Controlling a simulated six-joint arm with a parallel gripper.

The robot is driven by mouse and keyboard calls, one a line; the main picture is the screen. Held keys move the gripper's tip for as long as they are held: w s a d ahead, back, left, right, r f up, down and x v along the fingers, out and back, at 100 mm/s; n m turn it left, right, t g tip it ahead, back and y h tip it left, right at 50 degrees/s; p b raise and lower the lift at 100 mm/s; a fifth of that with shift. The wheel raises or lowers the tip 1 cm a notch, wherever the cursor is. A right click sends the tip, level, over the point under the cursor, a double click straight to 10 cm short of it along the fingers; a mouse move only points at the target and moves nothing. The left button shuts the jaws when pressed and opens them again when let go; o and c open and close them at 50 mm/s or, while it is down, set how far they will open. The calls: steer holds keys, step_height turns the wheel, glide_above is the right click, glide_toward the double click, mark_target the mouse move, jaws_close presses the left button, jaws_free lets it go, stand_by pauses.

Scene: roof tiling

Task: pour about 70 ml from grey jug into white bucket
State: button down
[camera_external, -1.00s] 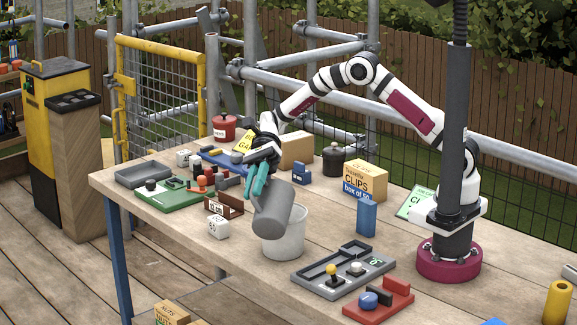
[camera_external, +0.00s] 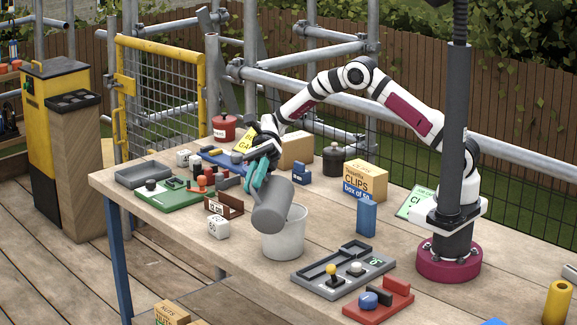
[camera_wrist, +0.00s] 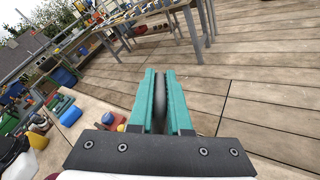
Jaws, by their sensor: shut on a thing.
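The grey jug (camera_external: 272,206) is tilted over the white bucket (camera_external: 284,240), its lower end toward the bucket's mouth. My gripper (camera_external: 258,180), with teal fingers, is shut on the jug from its upper left. In the wrist view the teal fingers (camera_wrist: 160,100) close around a thin grey part of the jug (camera_wrist: 160,98). The white bucket stands upright on the table. No stream of liquid can be made out, and the levels inside the jug and bucket are hidden.
A grey tray with knobs (camera_external: 343,270) and a red holder (camera_external: 380,300) lie right of the bucket. A white cube (camera_external: 218,227) and brown rack (camera_external: 224,205) stand left. A blue block (camera_external: 366,215) and clips box (camera_external: 365,181) stand behind right.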

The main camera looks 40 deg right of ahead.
mark_target(252, 190)
steer(key=shift+w+d+r, duration=0.15)
steer(key=shift+w+d, duration=0.05)
steer(key=shift+d, duration=0.1)
stand_by(0.4)
steer(key=s+a+f+t+h, duration=0.1)
steer(key=s+a+f+h, duration=0.1)
steer(key=a, duration=0.1)
steer(key=shift+f+t, duration=0.1)
steer(key=shift+t, duration=0.3)
steer(key=shift+s+a+f+t+h, duration=0.25)
steer(key=shift+t+h, duration=0.15)
steer(key=shift+h, duration=0.15)
steer(key=shift+s+a+f+t+h, duration=0.15)
steer(key=shift+a+f+t+h, duration=0.1)
steer(key=shift+t+h, duration=0.25)
stand_by(0.6)
steer(key=s+a+f+t+h, duration=0.4)
steer(key=f+t+h, duration=0.1)
steer(key=f+h, duration=0.3)
steer(key=shift+s+a+f+t, duration=0.2)
steer(key=shift+a+f+t, duration=0.1)
steer(key=shift+f, duration=0.55)
